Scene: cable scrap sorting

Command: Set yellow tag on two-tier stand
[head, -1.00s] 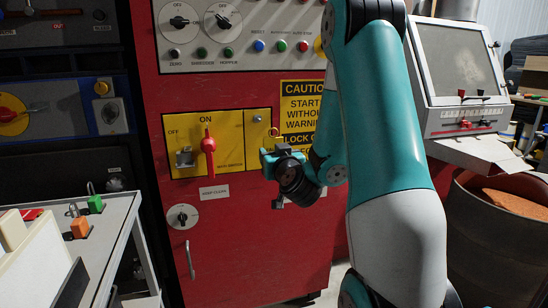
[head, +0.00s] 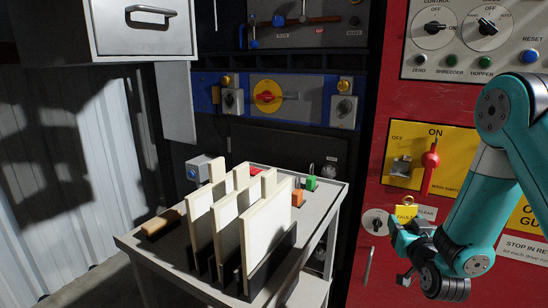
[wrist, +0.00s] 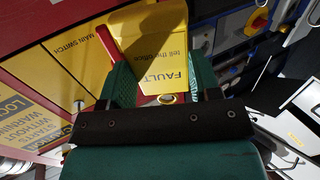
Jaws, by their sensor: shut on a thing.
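The yellow tag (head: 406,213) is in my gripper (head: 409,229) at the right of the head view. In the wrist view the tag (wrist: 163,60) reads "FAULT tell the office" and sits between the green fingers of my gripper (wrist: 164,88).
The stand's top carries several upright cream boards in black holders (head: 268,232), a wooden-handled tool (head: 163,221), and orange (head: 297,198) and green (head: 311,183) padlocks. A grey drawer unit (head: 145,30) hangs above left. The red cabinet (head: 385,180) stands close behind my gripper.

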